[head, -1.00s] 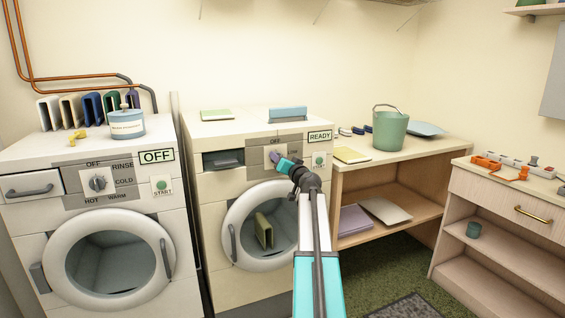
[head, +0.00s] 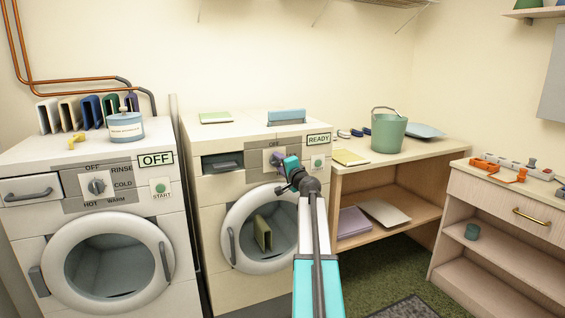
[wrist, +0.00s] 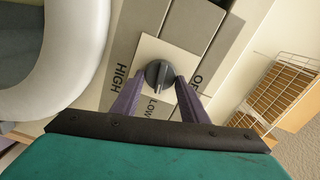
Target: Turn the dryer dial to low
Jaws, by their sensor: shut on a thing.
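The dryer (head: 212,262) is the right-hand machine, with a READY sign (head: 319,139) and a round door. Its dark round dial (wrist: 159,75) shows in the wrist view on a pale plate, with HIGH to its left, LOW below it and OFF to its right. The dial's ridge runs up and down in that view, its lower end in line with LOW. My gripper (wrist: 160,80) is shut on the dial, with one purple finger on each side. In the head view my gripper (head: 279,160) hides most of the dial.
The washer (head: 20,225) with an OFF sign (head: 156,160) stands to the left. The dryer's START button (head: 317,162) is close to my gripper's right. A wooden shelf table (head: 430,146) with a green bucket (head: 388,133) stands right of the dryer.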

